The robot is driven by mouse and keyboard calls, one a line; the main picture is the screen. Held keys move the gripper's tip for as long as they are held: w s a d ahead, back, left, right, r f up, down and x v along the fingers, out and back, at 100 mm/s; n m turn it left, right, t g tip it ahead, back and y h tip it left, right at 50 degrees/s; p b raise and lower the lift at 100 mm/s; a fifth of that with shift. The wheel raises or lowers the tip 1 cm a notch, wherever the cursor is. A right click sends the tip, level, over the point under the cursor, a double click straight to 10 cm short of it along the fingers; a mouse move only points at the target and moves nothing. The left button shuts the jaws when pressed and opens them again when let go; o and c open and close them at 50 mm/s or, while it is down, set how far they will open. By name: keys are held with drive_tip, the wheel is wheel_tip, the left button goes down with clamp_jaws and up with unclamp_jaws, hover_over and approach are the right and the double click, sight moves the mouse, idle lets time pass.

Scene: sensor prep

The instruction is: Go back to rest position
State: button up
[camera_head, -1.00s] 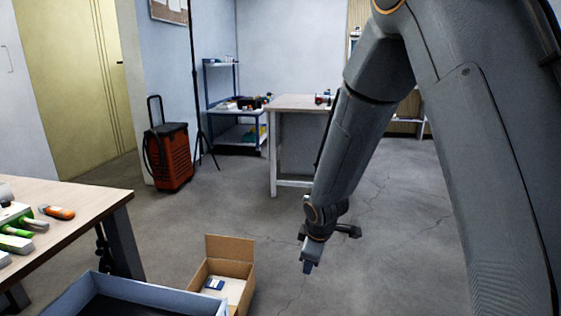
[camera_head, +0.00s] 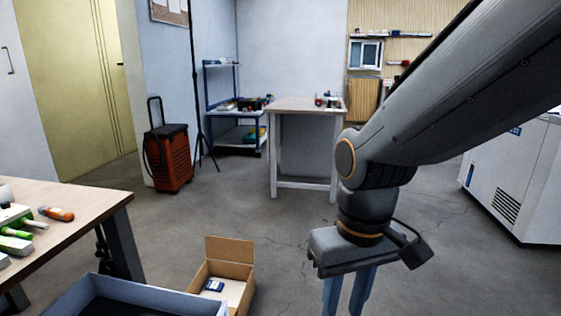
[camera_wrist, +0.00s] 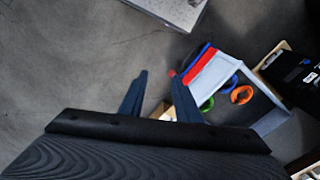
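My gripper (camera_head: 347,297) hangs from the raised arm at the right of centre in the head view, fingers pointing down over bare floor. Its two blue fingers are apart with nothing between them. The wrist view also shows my gripper (camera_wrist: 158,95) open and empty, with grey floor beyond it. No object touches the fingers.
A workbench (camera_head: 112,202) with tools stands at left. A blue-grey bin (camera_head: 130,288) and an open cardboard box (camera_head: 229,252) holding a small blue item are at the front. A white table (camera_head: 305,105), an orange case (camera_head: 168,158) and a white cabinet (camera_head: 520,180) stand farther back.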

drive_tip(key=s+d+r+m+p, duration=0.1)
drive_tip(key=d+r+m+p, duration=0.2)
drive_tip(key=d+r+p, duration=0.6)
drive_tip(key=r+p, duration=0.1)
drive_tip(key=p, duration=0.8)
drive_tip(key=shift+s+d+r+h, duration=0.15)
drive_tip(key=shift+s+r+h, duration=0.1)
drive_tip(key=shift+r+h, duration=0.05)
